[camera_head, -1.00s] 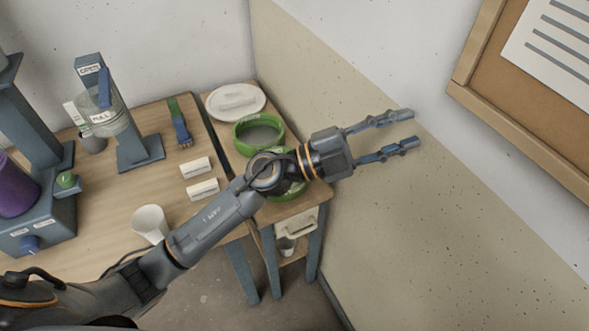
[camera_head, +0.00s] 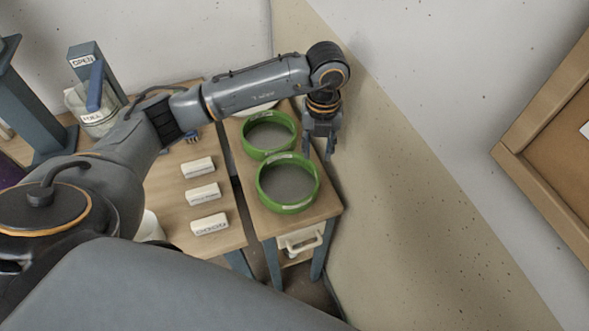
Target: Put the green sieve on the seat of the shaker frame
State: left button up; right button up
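Two green sieves with grey mesh lie on the small side table. The nearer green sieve (camera_head: 288,208) is at the table's front, with a pale label on its rim. The farther green sieve (camera_head: 247,147) lies just behind it, also labelled. My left gripper (camera_head: 319,155) points down over the right edge of the table, beside the sieves; its fingers look apart with nothing between them. I cannot tell its exact height. The shaker frame's seat is not clearly identifiable in this view. My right gripper is out of view.
On the larger table left are several white labelled blocks (camera_head: 203,194), a cup (camera_head: 150,228) partly hidden by my arm, and a stand with a clear bucket (camera_head: 98,122). A white dish behind is mostly hidden.

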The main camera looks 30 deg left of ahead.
pick_arm(q)
send_over(316, 177)
jog(key=f, duration=0.4)
jog(key=f+p, duration=0.1)
jog(key=f, duration=0.1)
jog(key=shift+s+f, duration=0.15)
jog(key=shift+s, duration=0.1)
jog(key=shift+w+f, duration=0.1)
jog(key=shift+f, duration=0.25)
notch_tip(316, 177, down, 2)
jog(key=shift+f+p, duration=0.1)
jog(key=shift+p, duration=0.5)
notch_tip(316, 177, down, 2)
jog(key=shift+w+f, duration=0.15)
jog(key=shift+f, duration=0.4)
jog(key=shift+c, duration=0.2)
grip_shut()
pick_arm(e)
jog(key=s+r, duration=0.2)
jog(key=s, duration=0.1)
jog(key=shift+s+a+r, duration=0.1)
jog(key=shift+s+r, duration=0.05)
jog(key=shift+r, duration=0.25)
